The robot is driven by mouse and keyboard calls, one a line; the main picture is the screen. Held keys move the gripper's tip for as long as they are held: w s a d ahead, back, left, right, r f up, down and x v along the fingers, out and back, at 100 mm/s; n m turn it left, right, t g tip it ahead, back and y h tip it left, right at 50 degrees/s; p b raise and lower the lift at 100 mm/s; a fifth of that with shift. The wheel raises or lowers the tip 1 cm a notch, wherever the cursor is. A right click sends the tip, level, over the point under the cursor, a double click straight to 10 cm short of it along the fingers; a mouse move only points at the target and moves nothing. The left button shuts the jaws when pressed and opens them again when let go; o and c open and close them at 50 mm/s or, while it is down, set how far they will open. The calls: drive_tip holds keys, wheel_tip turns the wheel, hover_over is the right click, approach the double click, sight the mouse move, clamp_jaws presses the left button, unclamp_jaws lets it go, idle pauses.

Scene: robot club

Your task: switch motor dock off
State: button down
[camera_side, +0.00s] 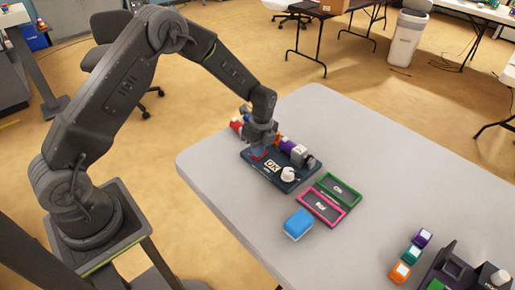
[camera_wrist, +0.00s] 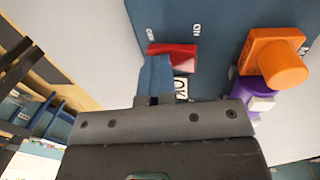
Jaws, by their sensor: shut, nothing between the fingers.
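The motor dock (camera_side: 262,174) is a dark blue panel on the grey table, with a white "OK" label and a white knob (camera_side: 288,173). It also fills the top of the wrist view (camera_wrist: 220,18). A red switch (camera_wrist: 172,53) sits on the panel, with small white lettering above it that I cannot read surely. My gripper (camera_side: 259,151) is low over the dock's left part.
A green tray (camera_side: 355,193) and a pink tray (camera_side: 303,198) lie right of the dock, with a blue box (camera_side: 298,224) in front. Several small coloured blocks (camera_side: 411,254) and a dark device (camera_side: 450,265) stand at the lower right.

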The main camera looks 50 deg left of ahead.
drive_tip(key=shift+s+f, duration=0.1)
drive_tip(key=shift+f, duration=0.25)
drive_tip(key=shift+w+r, duration=0.2)
drive_tip(key=shift+w, duration=0.6)
wheel_tip(320, 180, up, 14)
drive_tip(key=w, duration=0.2)
drive_tip(key=shift+w, duration=0.1)
